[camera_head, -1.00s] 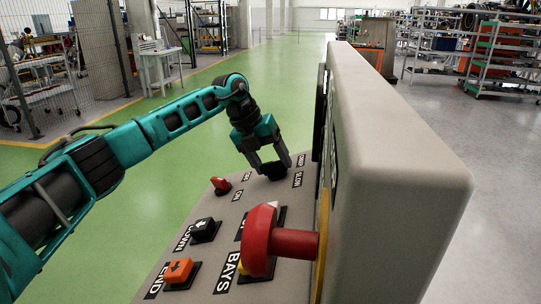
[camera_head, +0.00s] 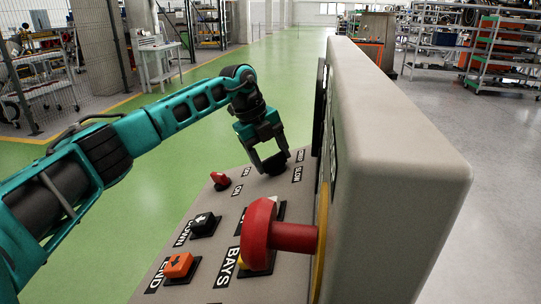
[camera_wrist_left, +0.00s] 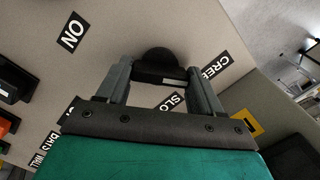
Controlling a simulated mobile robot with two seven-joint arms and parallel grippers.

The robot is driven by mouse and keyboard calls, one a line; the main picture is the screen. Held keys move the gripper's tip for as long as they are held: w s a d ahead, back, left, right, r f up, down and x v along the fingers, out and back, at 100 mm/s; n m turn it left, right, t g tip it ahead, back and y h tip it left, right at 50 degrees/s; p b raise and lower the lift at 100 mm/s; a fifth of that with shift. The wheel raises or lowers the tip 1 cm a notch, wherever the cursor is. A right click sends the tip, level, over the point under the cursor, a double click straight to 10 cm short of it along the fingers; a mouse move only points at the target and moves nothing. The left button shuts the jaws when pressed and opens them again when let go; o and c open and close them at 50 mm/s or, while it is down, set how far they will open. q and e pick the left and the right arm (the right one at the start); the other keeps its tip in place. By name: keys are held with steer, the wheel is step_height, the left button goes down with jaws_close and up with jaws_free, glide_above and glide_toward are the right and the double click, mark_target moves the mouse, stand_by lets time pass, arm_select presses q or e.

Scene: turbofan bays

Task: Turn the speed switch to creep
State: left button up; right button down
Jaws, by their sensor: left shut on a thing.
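The speed switch is a black round knob (camera_head: 277,163) at the far end of the sloped grey panel. It also shows in the left wrist view (camera_wrist_left: 156,60), with a pale strip on its near edge. My left gripper (camera_head: 272,165) is shut on this knob, one finger on each side of it. The SLOW label (camera_head: 297,174) and the CREEP label (camera_wrist_left: 216,65) are beside the knob; SLOW is partly hidden by my gripper in the wrist view. I cannot tell for sure which label the knob points to. My right gripper is out of view.
A red switch (camera_head: 220,181), a black DOWN button (camera_head: 203,225) and an orange END button (camera_head: 178,266) sit on the nearer panel. A big red mushroom knob (camera_head: 259,234) sticks out from the tall beige housing (camera_head: 400,180) at right. Green floor lies beyond.

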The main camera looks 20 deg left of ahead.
arm_select(q)
steer(key=shift+r, duration=0.1)
stand_by(0.4)
steer(key=o, duration=1)
steer(key=shift+o, duration=0.2)
steer(key=v, duration=1.2)
steer(key=shift+a+r, duration=0.15)
steer(key=shift+r, duration=0.2)
steer(key=shift+s, duration=0.1)
